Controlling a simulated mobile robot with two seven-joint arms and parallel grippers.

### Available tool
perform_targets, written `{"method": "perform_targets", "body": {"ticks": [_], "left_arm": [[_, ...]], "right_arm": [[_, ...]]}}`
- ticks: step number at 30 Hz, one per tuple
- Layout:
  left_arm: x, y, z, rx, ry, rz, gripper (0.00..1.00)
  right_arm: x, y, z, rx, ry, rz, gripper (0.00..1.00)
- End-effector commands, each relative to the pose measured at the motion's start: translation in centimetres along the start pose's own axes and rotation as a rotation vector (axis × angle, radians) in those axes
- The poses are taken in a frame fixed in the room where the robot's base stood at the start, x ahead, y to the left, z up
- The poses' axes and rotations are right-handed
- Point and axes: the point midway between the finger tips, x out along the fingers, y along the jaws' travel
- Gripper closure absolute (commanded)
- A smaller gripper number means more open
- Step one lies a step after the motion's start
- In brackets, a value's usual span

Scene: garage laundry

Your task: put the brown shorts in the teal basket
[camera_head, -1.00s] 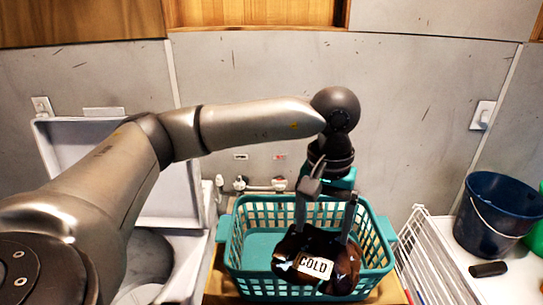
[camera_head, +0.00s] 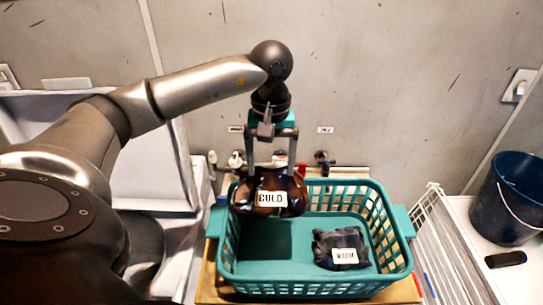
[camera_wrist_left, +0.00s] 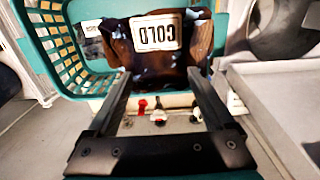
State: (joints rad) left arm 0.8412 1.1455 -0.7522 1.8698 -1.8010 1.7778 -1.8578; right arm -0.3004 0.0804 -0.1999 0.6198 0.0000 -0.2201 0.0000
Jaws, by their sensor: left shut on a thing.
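The brown shorts (camera_head: 290,185) are bunched up, dark and glossy, with a white "COLD" tag. My left gripper (camera_head: 272,168) points down and is shut on them, holding them over the back left part of the teal basket (camera_head: 225,250). In the left wrist view the shorts (camera_wrist_left: 145,57) hang between the fingers, with the basket (camera_wrist_left: 40,55) behind them. I cannot tell whether the shorts touch the rim. My right gripper is not in view.
A dark grey cloth (camera_head: 326,243) tagged "WARM" lies in the basket's right part. A white wire rack (camera_head: 440,245) stands to the right, near a dark blue bucket (camera_head: 508,200). The basket's left floor is clear.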

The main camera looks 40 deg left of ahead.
Motion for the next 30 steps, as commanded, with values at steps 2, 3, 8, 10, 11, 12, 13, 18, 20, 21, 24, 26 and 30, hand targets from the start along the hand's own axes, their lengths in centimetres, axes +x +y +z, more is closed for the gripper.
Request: {"method": "perform_targets", "body": {"ticks": [2,3,8,10,11,12,13,18,20,21,24,26,30], "left_arm": [[0.9,0.0,0.0,0.001,-0.001,0.0,1.0],[1.4,0.0,0.0,0.001,-0.001,0.0,1.0],[3.0,0.0,0.0,0.001,0.0,0.0,1.0],[3.7,0.0,0.0,0.001,0.0,0.0,1.0],[4.0,0.0,0.0,0.001,-0.001,0.0,1.0],[4.4,0.0,0.0,0.001,-0.001,0.0,1.0],[4.7,0.0,0.0,0.001,-0.001,0.0,1.0],[6.5,0.1,0.0,0.001,0.0,0.001,1.0],[7.1,0.1,0.0,0.001,0.0,0.001,1.0],[7.5,0.1,0.0,0.001,0.0,0.001,1.0],[8.5,0.0,0.0,0.001,0.0,0.001,1.0],[9.1,0.0,0.0,0.001,0.0,0.001,1.0],[10.5,0.0,0.0,0.001,0.0,0.0,1.0]], "right_arm": [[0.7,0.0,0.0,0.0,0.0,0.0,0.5],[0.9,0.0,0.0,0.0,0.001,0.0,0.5],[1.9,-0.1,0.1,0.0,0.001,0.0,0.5],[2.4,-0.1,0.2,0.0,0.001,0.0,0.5],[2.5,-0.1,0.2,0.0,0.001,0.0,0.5],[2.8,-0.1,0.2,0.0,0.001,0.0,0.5],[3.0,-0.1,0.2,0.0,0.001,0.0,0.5],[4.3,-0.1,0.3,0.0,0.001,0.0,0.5],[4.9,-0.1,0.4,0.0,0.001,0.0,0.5],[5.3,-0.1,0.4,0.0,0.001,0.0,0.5],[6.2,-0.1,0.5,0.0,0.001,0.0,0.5],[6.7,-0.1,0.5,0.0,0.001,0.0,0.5],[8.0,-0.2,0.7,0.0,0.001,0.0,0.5]]}}
